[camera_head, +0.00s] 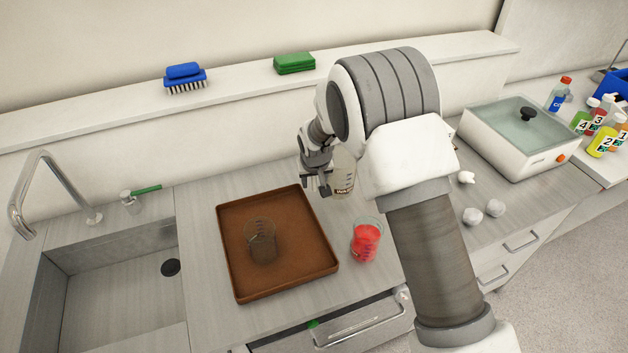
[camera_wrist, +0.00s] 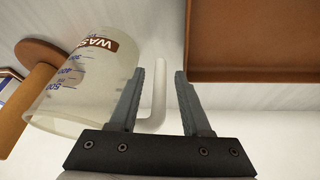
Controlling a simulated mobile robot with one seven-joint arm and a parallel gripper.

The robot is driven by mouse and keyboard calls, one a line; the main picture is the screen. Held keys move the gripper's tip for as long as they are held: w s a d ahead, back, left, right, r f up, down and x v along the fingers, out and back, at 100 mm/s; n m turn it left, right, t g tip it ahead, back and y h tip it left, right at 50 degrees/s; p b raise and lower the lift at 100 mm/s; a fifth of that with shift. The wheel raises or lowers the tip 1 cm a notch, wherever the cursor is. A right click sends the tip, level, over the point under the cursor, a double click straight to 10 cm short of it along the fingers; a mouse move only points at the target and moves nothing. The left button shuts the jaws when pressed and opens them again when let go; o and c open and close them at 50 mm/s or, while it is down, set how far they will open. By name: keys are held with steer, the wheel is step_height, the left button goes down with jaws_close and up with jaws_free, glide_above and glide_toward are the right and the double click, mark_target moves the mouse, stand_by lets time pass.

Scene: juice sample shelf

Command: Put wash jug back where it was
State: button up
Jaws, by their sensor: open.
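The wash jug (camera_head: 343,180) is a clear, frosted measuring jug with a brown label. In the head view it is at the back of the counter, right of the brown tray, partly hidden by my arm. In the wrist view the jug (camera_wrist: 85,80) is at the left, and its pale handle (camera_wrist: 157,88) shows between the two fingers. My gripper (camera_head: 318,187) is beside the jug. Its fingers (camera_wrist: 160,75) are open, one on each side of the handle, with visible gaps. I cannot tell whether the jug's base rests on the counter.
The brown tray (camera_head: 229,257) holds a dark glass beaker (camera_head: 261,240). A beaker of red liquid (camera_head: 366,240) stands right of the tray. A sink (camera_head: 110,290) is at left, a white water bath (camera_head: 500,150) at right. A drawer (camera_head: 350,325) is partly open in front.

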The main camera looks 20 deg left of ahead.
steer(key=b+v, duration=0.1)
steer(key=v, duration=1.1)
steer(key=shift+d+r, duration=0.15)
steer(key=s+d+r+m, duration=0.1)
steer(key=s+d+r, duration=0.3)
steer(key=d+r, duration=0.4)
steer(key=s+d+r+m, duration=0.2)
steer(key=s+d+r, duration=0.3)
steer(key=d, duration=0.5)
steer(key=s+d+r+m, duration=0.1)
steer(key=s+d, duration=0.5)
steer(key=s, duration=0.2)
steer(key=s+d+r+m+t+h, duration=0.1)
steer(key=s+d+r, duration=0.1)
steer(key=s+d, duration=0.4)
steer(key=shift+s+r, duration=0.2)
steer(key=shift+s, duration=1.6)
steer(key=shift+d, duration=0.15)
